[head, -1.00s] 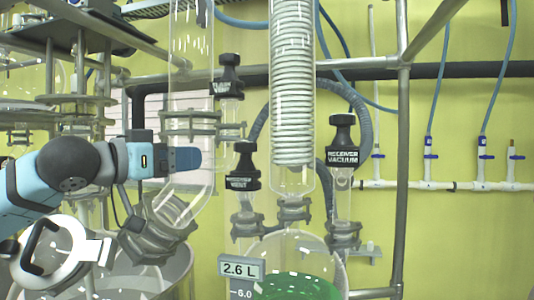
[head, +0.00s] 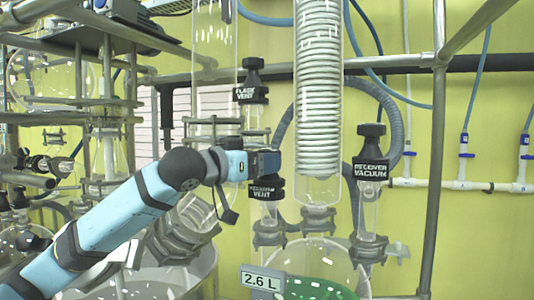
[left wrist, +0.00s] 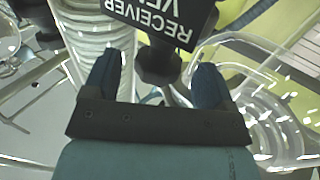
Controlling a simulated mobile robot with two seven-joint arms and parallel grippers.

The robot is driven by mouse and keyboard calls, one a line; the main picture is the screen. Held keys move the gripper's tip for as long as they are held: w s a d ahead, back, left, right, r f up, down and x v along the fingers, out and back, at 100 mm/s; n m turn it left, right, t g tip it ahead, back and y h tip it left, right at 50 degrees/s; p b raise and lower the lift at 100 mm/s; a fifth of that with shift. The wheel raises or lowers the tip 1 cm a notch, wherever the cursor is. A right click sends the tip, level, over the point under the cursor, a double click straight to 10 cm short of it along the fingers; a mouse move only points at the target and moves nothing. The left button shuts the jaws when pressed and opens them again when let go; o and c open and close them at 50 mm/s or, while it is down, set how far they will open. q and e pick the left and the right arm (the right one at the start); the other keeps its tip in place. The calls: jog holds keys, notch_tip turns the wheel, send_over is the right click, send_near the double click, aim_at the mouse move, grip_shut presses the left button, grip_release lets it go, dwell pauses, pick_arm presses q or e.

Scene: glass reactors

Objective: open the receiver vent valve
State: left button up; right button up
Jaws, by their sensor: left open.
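My right gripper is out of view.
The flask vent valve (head: 252,85) stands above, and the receiver vacuum valve (head: 371,150) stands to the right. A glass coil condenser (head: 319,90) rises close beside my gripper. The receiver (head: 318,285) with green liquid is below. Metal frame bars (head: 437,150) stand at the right.

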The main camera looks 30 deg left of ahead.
pick_arm(q)
jog(key=shift+x, duration=1.35)
jog(key=c, duration=0.9)
jog(key=shift+n+y, duration=0.3)
jog(key=shift+y, duration=0.2)
jog(key=shift+d+n+t+y+p, duration=0.15)
jog(key=shift+n+t+y+p, duration=0.2)
jog(key=shift+n+y, duration=0.4)
jog(key=n+y, duration=0.2)
jog(key=y, duration=0.2)
jog(key=n+g+y+p, duration=0.1)
jog(key=n+y, duration=0.2)
jog(key=y, duration=0.1)
jog(key=shift+d, duration=0.15)
jog(key=n+g+y, duration=0.2)
jog(key=y, duration=0.2)
jog(key=shift+n+p, duration=0.3)
jog(key=shift+n, duration=0.05)
jog(key=shift+n+g+y, duration=0.5)
jog(key=shift+g+y, duration=0.15)
jog(key=shift+y, duration=0.1)
